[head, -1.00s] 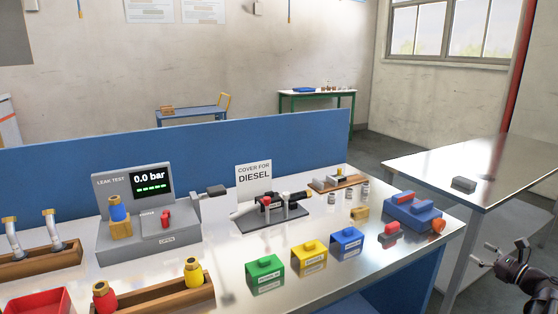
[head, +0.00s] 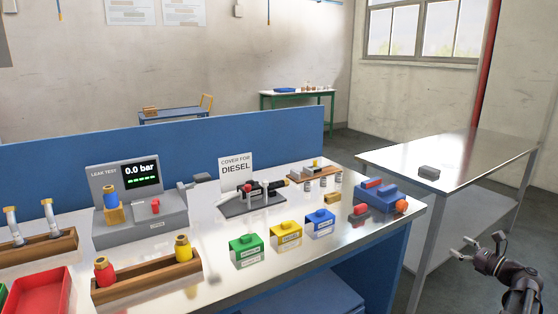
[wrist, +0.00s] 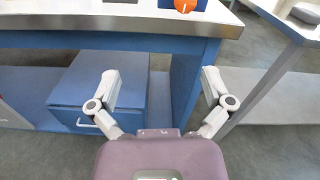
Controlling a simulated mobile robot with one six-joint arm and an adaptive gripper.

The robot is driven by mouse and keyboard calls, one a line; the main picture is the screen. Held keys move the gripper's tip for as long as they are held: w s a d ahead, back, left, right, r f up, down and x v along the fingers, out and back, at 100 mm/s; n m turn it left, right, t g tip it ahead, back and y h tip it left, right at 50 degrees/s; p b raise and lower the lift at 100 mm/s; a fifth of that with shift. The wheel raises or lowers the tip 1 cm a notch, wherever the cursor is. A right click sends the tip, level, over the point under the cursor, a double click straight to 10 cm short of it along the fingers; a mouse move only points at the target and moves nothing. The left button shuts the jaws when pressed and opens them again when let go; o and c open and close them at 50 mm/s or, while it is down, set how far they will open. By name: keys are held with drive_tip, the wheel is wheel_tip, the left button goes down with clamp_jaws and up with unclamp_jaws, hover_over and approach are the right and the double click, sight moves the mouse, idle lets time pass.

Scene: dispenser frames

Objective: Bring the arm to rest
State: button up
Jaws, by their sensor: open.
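My gripper (head: 463,248) is at the right of the head view, in the gap between the workbench (head: 225,285) and the steel side table (head: 455,160). Its fingers are spread apart with nothing between them. In the wrist view my gripper (wrist: 158,88) also shows open and empty, facing the bench's blue leg and a blue drawer unit (wrist: 95,92) under the bench top. It touches nothing that I can see.
The bench holds a leak tester (head: 140,205), green (head: 247,250), yellow (head: 286,236) and blue (head: 320,223) blocks, a blue fixture (head: 378,196), a wooden rack (head: 145,279) and a red tray (head: 38,290). A dark grey block (head: 429,172) lies on the side table. Floor shows between the tables.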

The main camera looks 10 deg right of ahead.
drive_tip(key=w+a+f+n+g, duration=0.1)
drive_tip(key=a+f+n+g, duration=0.3)
drive_tip(key=a, duration=0.6)
drive_tip(key=w+a+f+n+g+y, duration=0.1)
drive_tip(key=w+a+f+n+g, duration=0.25)
drive_tip(key=a, duration=0.55)
drive_tip(key=s+a+f+n+g, duration=0.1)
drive_tip(key=a+f+n+g, duration=0.25)
drive_tip(key=a+n, duration=0.45)
drive_tip(key=s+a+f+n+g+h, duration=0.4)
drive_tip(key=a+n, duration=0.3)
drive_tip(key=a, duration=0.4)
drive_tip(key=s+a+f+n+g+h, duration=0.2)
drive_tip(key=s+a+f+n+h, duration=0.2)
drive_tip(key=s+a+n, duration=0.45)
wheel_tip(320, 180, up, 20)
drive_tip(key=w+a+p, duration=0.1)
drive_tip(key=w+p, duration=0.1)
drive_tip(key=p, duration=1.7)
drive_tip(key=shift+w+a+f+m, duration=0.2)
drive_tip(key=shift+a+m, duration=0.1)
drive_tip(key=shift+m, duration=0.1)
